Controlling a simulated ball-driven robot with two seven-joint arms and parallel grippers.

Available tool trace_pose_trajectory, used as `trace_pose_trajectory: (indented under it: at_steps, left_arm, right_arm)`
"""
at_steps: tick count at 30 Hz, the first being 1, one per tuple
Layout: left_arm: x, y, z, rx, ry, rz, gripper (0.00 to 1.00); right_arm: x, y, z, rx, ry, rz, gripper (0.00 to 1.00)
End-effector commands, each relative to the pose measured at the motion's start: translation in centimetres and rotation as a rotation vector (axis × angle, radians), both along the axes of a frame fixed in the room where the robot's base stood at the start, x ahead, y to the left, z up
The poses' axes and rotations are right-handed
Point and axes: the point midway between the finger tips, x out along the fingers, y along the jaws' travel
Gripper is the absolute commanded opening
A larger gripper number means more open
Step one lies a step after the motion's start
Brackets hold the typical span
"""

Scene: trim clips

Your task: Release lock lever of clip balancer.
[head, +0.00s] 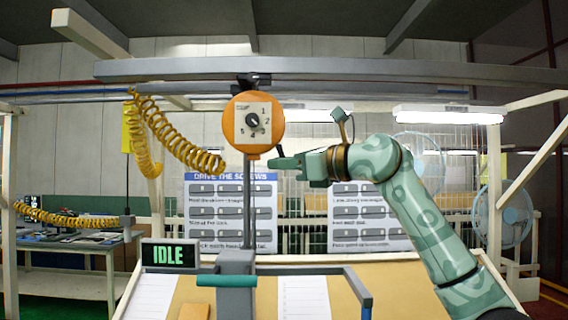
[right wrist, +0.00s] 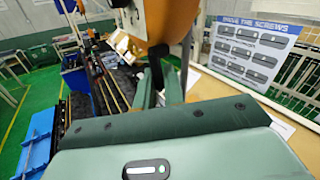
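The clip balancer (head: 240,135) is a round orange housing with a white numbered dial plate, hanging from the overhead rail. In the right wrist view its orange body (right wrist: 158,20) fills the top centre. A dark lever-like piece (right wrist: 156,70) hangs below it; I take it for the lock lever. My right gripper (head: 277,160) is just right of and below the housing. In the right wrist view its two fingers (right wrist: 159,92) stand apart with the dark piece between or just beyond them. I cannot tell whether they touch it. My left gripper is in no view.
Yellow coiled hoses (head: 180,135) hang left of the balancer. Below stand a grey post (head: 236,270), an IDLE display (head: 169,255) and a bench with white sheets (head: 303,298). Instruction boards (head: 372,218) stand behind. Space right of the balancer holds my right arm.

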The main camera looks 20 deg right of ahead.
Motion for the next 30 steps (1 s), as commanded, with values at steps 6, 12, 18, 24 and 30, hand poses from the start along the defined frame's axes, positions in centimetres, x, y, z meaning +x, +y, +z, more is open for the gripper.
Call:
trace_pose_trajectory:
  at_steps: [6, 12, 18, 24, 30]
  left_arm:
    - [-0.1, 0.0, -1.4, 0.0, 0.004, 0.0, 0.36]
    - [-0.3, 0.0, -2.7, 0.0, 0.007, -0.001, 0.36]
    - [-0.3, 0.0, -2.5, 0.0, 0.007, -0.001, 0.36]
    - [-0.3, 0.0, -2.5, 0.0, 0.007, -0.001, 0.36]
    - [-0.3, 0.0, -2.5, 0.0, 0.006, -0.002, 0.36]
  right_arm:
    - [0.2, 0.3, -0.6, 0.079, -0.023, -0.001, 0.0]
    - [0.2, 0.6, -0.4, 0.208, -0.061, 0.0, 0.0]
    - [0.2, 0.6, -0.1, 0.214, -0.062, 0.0, 0.0]
    - [0.2, 0.6, -0.1, 0.213, -0.061, 0.0, 0.29]
    - [0.2, 0.6, -0.1, 0.212, -0.061, 0.0, 0.29]
